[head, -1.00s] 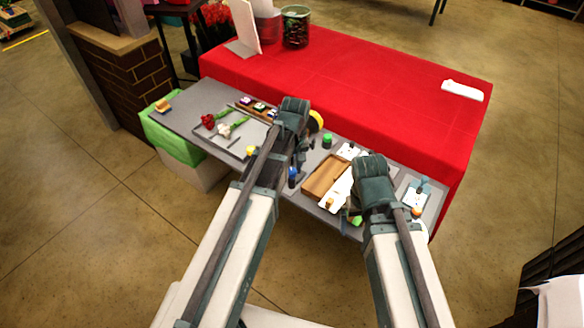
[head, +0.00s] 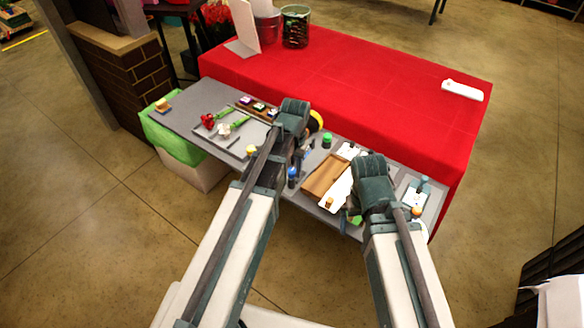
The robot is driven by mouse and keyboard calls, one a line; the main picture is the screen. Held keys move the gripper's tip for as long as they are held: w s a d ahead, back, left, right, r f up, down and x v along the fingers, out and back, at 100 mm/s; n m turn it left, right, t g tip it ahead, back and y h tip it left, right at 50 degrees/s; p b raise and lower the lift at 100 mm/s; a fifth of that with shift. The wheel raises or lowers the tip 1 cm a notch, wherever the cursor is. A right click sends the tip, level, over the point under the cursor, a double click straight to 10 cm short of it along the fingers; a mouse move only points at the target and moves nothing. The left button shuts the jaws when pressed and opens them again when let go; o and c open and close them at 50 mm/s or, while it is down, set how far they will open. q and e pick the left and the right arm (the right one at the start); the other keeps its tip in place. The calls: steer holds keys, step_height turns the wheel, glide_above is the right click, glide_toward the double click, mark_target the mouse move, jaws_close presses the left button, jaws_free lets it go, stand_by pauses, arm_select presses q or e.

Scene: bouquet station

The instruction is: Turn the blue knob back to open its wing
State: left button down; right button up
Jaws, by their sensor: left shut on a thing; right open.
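A small blue-topped piece, which I take to be the blue knob (head: 292,172), stands near the front edge of the grey table. My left gripper (head: 300,157) hangs from its arm right beside this piece and is shut on it as far as I can tell; the arm hides most of the fingers and the contact. The wing of the knob cannot be made out. My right gripper (head: 355,205) is open at the table's front right, largely hidden under its own wrist, beside a white plate (head: 339,191) and a brown wooden tray (head: 325,176).
A green-capped piece (head: 327,140) and a yellow one (head: 251,151) stand near the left gripper. Red and white flowers (head: 222,129) lie at the left. A small board (head: 415,194) lies at the right. The red-covered table (head: 370,85) behind is mostly clear.

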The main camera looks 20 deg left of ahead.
mark_target(294, 171)
arm_select(q)
steer(key=shift+m, duration=0.3)
steer(key=c, duration=0.5)
jaws_free()
step_height(294, 171, up, 14)
steer(key=p, duration=1.4)
steer(key=shift+d, duration=0.25)
steer(key=shift+f, duration=0.2)
steer(key=f+b, duration=1.3)
steer(key=shift+a+f+b, duration=0.15)
steer(key=shift+a+b, duration=0.1)
steer(key=shift+b, duration=0.1)
